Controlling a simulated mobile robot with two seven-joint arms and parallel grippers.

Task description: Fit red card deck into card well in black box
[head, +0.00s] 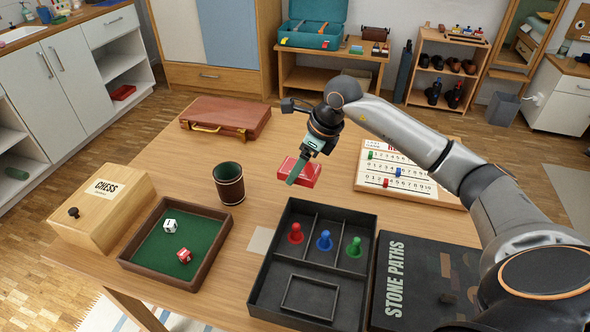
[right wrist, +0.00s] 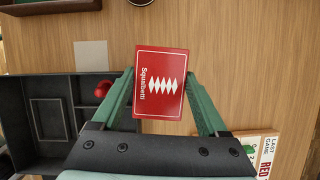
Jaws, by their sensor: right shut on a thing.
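The red card deck (head: 311,174) is between the fingers of my right gripper (head: 297,172), over the middle of the table. In the right wrist view the deck (right wrist: 162,83) lies face-up between the two green fingers, which press its opposite sides. I cannot tell whether it touches the table or hangs just above it. The open black box (head: 258,291) stands nearer the front, apart from the deck. Its card well (head: 310,297), an empty raised rectangular frame, is in the front compartment and also shows in the right wrist view (right wrist: 47,120). My left gripper is not in view.
Red (head: 295,234), blue (head: 324,241) and green (head: 354,248) pawns stand in the box's back compartments. The Stone Paths lid (head: 425,285) lies right of the box. A dice tray (head: 142,262) and dice cup (head: 229,184) are left. A scoreboard (head: 400,184) lies right of the deck.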

